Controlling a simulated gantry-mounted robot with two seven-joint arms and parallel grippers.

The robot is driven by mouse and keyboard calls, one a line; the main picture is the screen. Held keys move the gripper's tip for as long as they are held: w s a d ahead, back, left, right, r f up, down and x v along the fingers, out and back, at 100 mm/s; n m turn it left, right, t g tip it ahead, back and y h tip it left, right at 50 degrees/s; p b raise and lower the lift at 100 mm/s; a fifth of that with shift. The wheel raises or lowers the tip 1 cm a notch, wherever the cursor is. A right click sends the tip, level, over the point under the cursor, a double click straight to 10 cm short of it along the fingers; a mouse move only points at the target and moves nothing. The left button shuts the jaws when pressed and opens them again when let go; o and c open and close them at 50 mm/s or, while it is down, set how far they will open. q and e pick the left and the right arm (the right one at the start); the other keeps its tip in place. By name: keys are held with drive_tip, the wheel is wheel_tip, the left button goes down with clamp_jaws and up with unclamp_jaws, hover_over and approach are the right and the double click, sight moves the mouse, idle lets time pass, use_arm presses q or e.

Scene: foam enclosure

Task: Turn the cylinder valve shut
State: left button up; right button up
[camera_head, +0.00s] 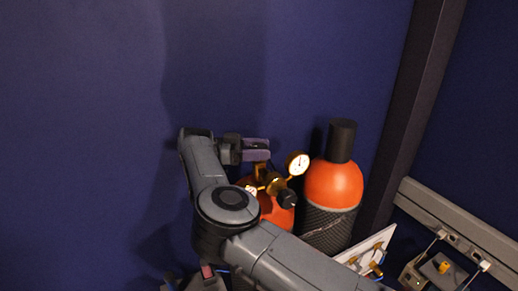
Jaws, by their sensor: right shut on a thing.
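An orange gas cylinder (277,214) stands near the middle, largely hidden behind my right arm. A brass regulator (273,186) with two round gauges and a black knob (287,198) sits at its top. My right gripper (262,150) reaches in from the left side of the cylinder top. Its fingers are shut on the cylinder valve (261,168), just above the brass fittings. The valve is mostly covered by the fingers, so how far it is turned cannot be seen. My left gripper is not in view.
A second orange cylinder (333,184) with a black cap and dark mesh sleeve stands close on the right. A white panel with brass fittings (371,256) is at lower right, near a grey wall rail (455,228) with plugs. Blue wall lies behind; the upper left is free.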

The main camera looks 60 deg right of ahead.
drive_tip(key=shift+r+m+y, duration=0.3)
drive_tip(key=shift+y, duration=0.1)
drive_tip(key=o, duration=0.8)
drive_tip(key=shift+c, duration=0.2)
drive_tip(key=shift+o, duration=1.3)
drive_tip(key=shift+s+a, duration=0.1)
drive_tip(key=shift+s, duration=0.05)
drive_tip(key=shift+o, duration=0.2)
drive_tip(key=shift+f, duration=0.1)
